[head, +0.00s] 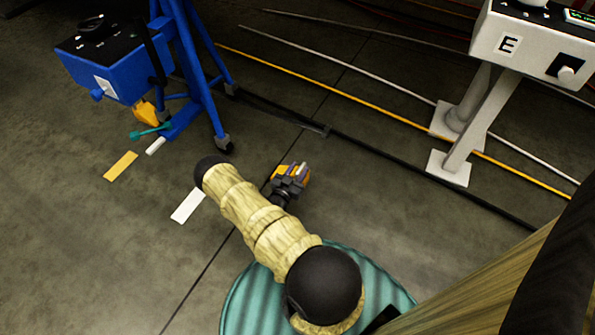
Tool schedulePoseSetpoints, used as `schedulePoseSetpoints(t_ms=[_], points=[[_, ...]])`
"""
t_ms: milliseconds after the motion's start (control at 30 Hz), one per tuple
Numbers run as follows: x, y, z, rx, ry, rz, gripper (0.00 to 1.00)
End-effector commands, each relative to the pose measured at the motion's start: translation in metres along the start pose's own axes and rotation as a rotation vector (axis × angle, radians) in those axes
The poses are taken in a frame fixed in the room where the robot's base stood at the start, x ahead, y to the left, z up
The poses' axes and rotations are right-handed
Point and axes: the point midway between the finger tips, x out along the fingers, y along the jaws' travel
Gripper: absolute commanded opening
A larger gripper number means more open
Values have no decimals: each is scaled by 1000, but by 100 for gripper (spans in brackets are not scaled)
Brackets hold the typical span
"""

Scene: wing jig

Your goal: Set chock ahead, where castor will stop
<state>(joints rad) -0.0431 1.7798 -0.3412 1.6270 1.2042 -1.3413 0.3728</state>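My gripper (289,184) is low over the floor, right of the blue stand. It appears shut on a yellow-orange block with grey-purple parts, the chock (304,175); the dark fingers cover part of it. I cannot tell whether the block touches the floor. The blue stand (196,70) has legs ending in small castors. The nearest castor (224,143) is left of and beyond my gripper, apart from the chock. Another castor (231,88) is farther back.
A yellow piece (147,112), a teal lever (150,132) and a white rod (155,146) are by the blue stand. Yellow (120,166) and white (187,205) floor strips lie left. Cables (330,83) cross the floor behind.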

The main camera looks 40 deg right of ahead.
Motion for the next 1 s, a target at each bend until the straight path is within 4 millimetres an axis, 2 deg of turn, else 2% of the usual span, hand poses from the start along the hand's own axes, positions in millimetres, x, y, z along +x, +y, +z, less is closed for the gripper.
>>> schedulePoseSetpoints(t_ms=[167,267,700,833,1000], points=[[-6,0,-1,0,0,0,36],[-17,0,-2,0,-2,-1,36],[-99,0,-3,-1,-2,-2,36],[-115,0,-2,0,0,-1,36],[-121,0,0,0,0,0,36]])
